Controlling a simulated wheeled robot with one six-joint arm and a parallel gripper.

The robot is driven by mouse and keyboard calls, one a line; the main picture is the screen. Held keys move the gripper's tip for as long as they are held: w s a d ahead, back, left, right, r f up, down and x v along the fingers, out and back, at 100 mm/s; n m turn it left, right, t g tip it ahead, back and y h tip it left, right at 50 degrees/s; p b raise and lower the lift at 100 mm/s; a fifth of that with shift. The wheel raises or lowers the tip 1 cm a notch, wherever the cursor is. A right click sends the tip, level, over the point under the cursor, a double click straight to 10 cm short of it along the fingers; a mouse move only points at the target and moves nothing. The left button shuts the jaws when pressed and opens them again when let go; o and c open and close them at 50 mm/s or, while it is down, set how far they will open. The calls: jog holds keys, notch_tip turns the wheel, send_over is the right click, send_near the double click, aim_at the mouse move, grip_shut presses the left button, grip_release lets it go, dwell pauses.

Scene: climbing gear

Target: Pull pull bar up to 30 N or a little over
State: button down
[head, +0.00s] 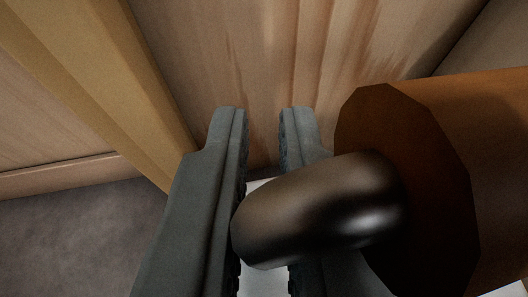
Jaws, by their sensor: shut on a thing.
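My gripper (264,115) shows its two dark grey fingers side by side in the middle of the head view, with a narrow gap between the tips. A dark, shiny, rounded metal piece (320,208), which looks like part of the pull bar, crosses in front of the right finger and reaches the left finger. It comes out of the flat face of a thick brown-orange cylinder (410,180) at the right. My fingers are closed on the bar, but the contact itself is mostly hidden behind the metal piece. No force reading is in view.
A wooden panel (300,50) stands behind the fingertips. A yellowish wooden post (110,75) slants down at the left, close to the left finger. Grey floor (80,235) shows at lower left. A pale surface shows between the fingers.

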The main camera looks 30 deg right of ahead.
jog(key=shift+w+r, duration=0.1)
jog(key=shift+r, duration=0.85)
dwell(0.5)
jog(key=shift+f, duration=2.1)
jog(key=c, duration=1.4)
grip_release()
jog(key=shift+c, duration=0.2)
